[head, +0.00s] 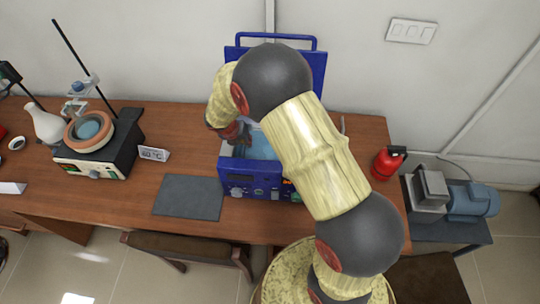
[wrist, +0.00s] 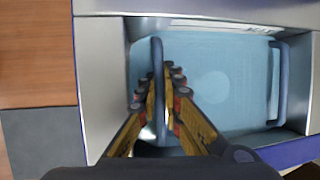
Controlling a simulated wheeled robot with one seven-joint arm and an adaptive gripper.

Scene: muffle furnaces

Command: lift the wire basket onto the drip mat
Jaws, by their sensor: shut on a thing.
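The wire basket sits inside the blue bath. In the wrist view its near dark handle bar (wrist: 157,62) stands at the left and a second handle (wrist: 277,85) at the right. The mesh itself is hard to make out. My gripper (wrist: 157,95) is shut on the left handle, one finger on each side of it. In the head view my gripper is mostly hidden by my arm, above the bath. The drip mat (head: 187,197) is a flat dark grey sheet on the bench left of the bath, bare. It also shows at the lower left of the wrist view (wrist: 40,135).
The blue bath (head: 234,182) has steel inner walls and a raised blue lid behind. A 60 °C sign (head: 153,154) and a heater with a bowl (head: 98,155) stand to the left. A red canister (head: 388,162) and a pump (head: 470,200) are at the right.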

